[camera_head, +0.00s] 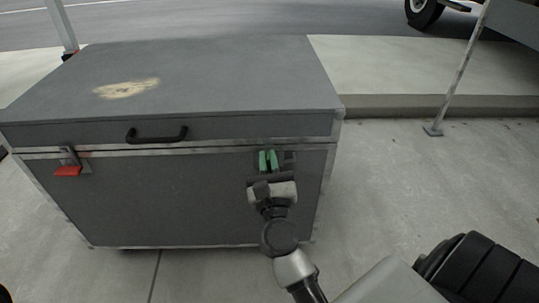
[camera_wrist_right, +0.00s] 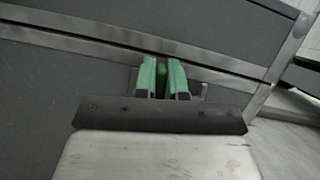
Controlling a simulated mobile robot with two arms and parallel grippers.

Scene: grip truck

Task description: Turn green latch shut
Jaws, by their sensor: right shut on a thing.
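A grey case (camera_head: 210,200) stands on the pavement with its lid down. The green latch (camera_wrist_right: 161,73) is on the case's front, near its right end. It shows as a darker green strip, mostly hidden between the fingers. My right gripper (camera_head: 268,161) reaches up to the case front. In the wrist view its two green-tipped fingers (camera_wrist_right: 162,78) stand on either side of the latch, shut on it. The latch's exact angle is hard to see. My left gripper is not in view.
A red latch (camera_head: 67,171) sits at the left of the case front. A black handle (camera_head: 156,135) is on the lid's front edge. Open pavement (camera_head: 400,190) lies to the right, with a metal post (camera_head: 460,75) and a wheel (camera_head: 424,12) farther back.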

